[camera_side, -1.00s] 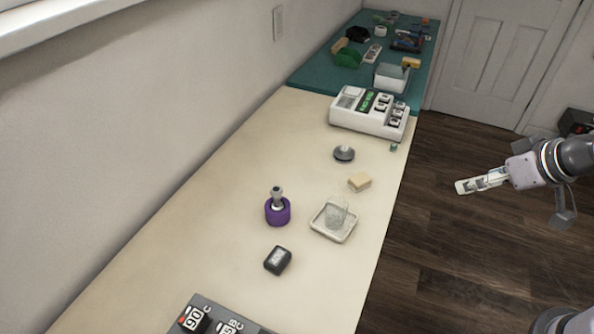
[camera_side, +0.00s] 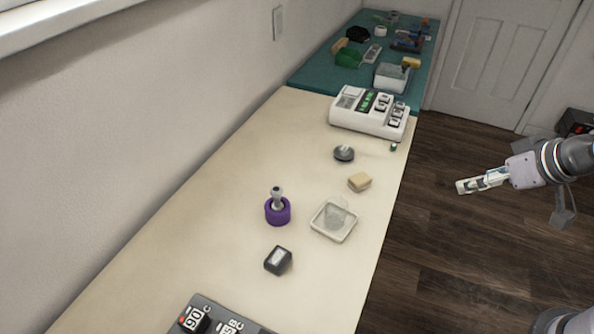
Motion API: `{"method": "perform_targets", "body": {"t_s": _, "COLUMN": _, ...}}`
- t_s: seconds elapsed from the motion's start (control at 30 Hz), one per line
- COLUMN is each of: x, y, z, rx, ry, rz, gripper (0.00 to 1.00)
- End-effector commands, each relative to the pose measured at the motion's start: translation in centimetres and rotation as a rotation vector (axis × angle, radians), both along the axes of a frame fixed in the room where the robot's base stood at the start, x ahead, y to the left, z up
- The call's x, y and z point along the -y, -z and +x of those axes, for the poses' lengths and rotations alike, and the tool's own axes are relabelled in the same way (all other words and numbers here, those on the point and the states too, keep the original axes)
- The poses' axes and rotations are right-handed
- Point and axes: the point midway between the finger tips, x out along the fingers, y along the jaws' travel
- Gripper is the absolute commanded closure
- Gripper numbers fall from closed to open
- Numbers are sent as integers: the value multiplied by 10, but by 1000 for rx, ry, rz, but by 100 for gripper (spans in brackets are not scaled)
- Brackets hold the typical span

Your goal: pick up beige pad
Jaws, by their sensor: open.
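The beige pad (camera_side: 359,182) is a small block lying on the cream bench top, near its right edge and just above the white tray. My gripper (camera_side: 467,186) is to the right of the bench, over the dark floor in the picture. It is open, with nothing seen between its fingers. It is well apart from the pad. The pad is in full view.
A white tray (camera_side: 334,221) with a clear item in it, a purple holder (camera_side: 278,211), a dark block (camera_side: 278,260) and a grey round knob (camera_side: 344,153) stand nearby. A white device (camera_side: 369,112) stands farther back. Bare bench (camera_side: 200,230) lies to the left.

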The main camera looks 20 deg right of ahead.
Motion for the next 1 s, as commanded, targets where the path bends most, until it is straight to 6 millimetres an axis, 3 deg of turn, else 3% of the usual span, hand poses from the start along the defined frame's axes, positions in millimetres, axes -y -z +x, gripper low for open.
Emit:
{"method": "perform_targets", "body": {"t_s": 0.17, "x": 0, "y": -2, "z": 2, "rx": -5, "ry": 8, "rz": 6, "gripper": 34}}
{"method": "perform_targets", "body": {"t_s": 0.33, "x": -4, "y": -13, "z": 21, "rx": -47, "ry": 80, "rz": 55, "gripper": 34}}
{"method": "perform_targets", "body": {"t_s": 0.67, "x": -16, "y": -29, "z": 87, "rx": -181, "ry": 353, "rz": 189, "gripper": 34}}
{"method": "perform_targets", "body": {"t_s": 1.0, "x": -36, "y": -12, "z": 161, "rx": -298, "ry": 664, "rz": 280, "gripper": 34}}
